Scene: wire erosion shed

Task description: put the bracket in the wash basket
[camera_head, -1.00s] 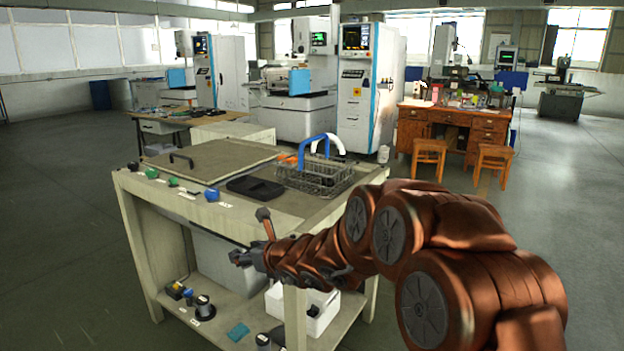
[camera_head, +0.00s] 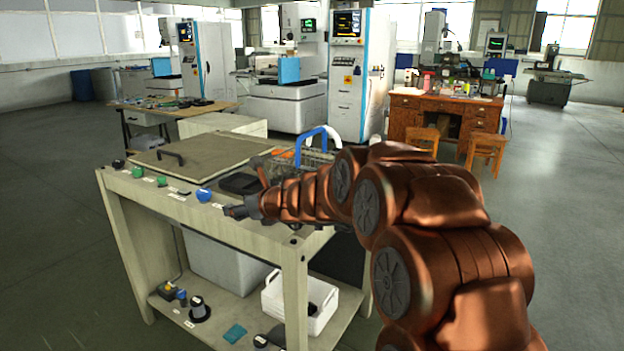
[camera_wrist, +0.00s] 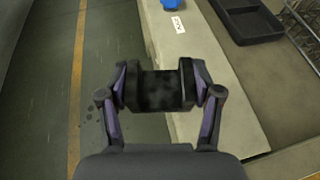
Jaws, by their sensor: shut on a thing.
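My gripper (camera_head: 232,211) is at the front edge of the bench top in the head view. In the wrist view my gripper (camera_wrist: 160,92) is shut on a dark, blocky piece, the bracket (camera_wrist: 160,92), held between the two fingers. The bracket's full shape is hard to make out. The wire wash basket (camera_head: 316,157), with a blue handle (camera_head: 318,140), sits on the bench top behind my arm, which hides much of it. A bit of its wire mesh (camera_wrist: 296,30) shows at the right edge of the wrist view.
A black tray (camera_head: 238,184) lies between my gripper and the basket; it also shows in the wrist view (camera_wrist: 262,24). A blue knob (camera_head: 204,195) stands on the bench's front edge. A flat lid (camera_head: 180,160) with a handle covers the left side. A white bin (camera_head: 318,318) stands below.

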